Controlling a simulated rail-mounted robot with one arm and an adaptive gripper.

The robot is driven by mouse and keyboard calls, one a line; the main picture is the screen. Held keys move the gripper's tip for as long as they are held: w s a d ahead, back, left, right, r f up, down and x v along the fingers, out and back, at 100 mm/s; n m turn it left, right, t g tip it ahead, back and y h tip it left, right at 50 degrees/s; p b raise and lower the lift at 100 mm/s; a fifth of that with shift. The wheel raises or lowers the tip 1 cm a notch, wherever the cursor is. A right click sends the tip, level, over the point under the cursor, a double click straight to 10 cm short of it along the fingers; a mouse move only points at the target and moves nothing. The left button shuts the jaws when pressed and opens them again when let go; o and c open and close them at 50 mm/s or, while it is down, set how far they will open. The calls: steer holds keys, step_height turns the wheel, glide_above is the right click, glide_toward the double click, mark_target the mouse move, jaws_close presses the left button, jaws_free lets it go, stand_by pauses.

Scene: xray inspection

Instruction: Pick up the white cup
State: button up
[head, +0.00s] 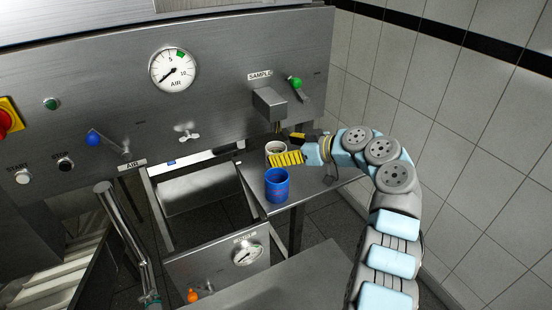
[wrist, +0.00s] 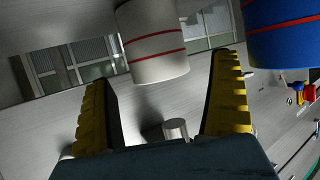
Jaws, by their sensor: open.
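The white cup (wrist: 155,48) with red stripes shows in the wrist view, lined up between the two yellow-padded fingers of my gripper (wrist: 165,75). The fingers are apart, with a gap on each side of the cup. In the head view, the white cup (head: 274,148) stands on the steel shelf (head: 318,182), partly hidden behind the near yellow finger. My gripper (head: 281,149) is open and reaches in from the right at the cup. I cannot tell how deep the cup sits between the fingers.
A blue cup (head: 277,187) with red markings stands close in front of the white one; it also shows in the wrist view (wrist: 280,35). The sample box (head: 269,103) and a green-knobbed lever (head: 297,86) stick out above. An opening lies left of the shelf.

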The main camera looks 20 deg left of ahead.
mark_target(274, 147)
steer(key=x, duration=0.2)
steer(key=shift+a, duration=0.35)
steer(key=shift+f, duration=0.1)
steer(key=c, duration=1.3)
